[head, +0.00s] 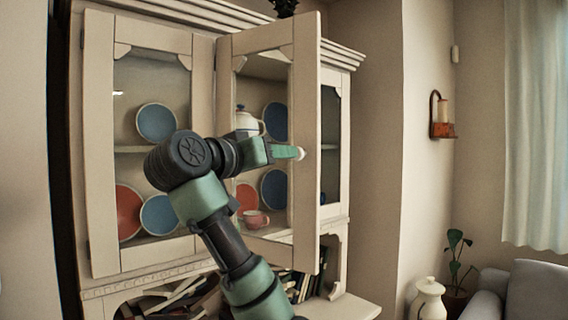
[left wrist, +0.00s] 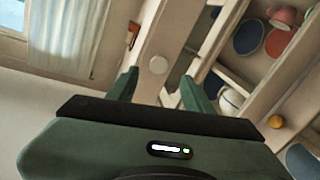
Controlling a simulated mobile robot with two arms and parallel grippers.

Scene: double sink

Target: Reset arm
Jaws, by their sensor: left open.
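My left gripper (head: 289,152) is at the glass-fronted door (head: 306,110) of a cream cabinet, beside its round white knob (head: 301,154). This door looks swung outward. In the left wrist view my left gripper (left wrist: 160,76) has its two green fingers spread apart. The knob (left wrist: 158,65) shows between and just beyond the fingertips, with space on both sides. I cannot tell how far in depth the fingers are from it. The fingers hold nothing. My right gripper is in neither view.
The cabinet holds blue plates (head: 157,122), a white teapot (head: 246,121) and a pink cup (head: 256,220). A white jar (head: 428,300), a plant (head: 456,265) and a grey sofa (head: 535,290) are at lower right. The air right of the cabinet is clear.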

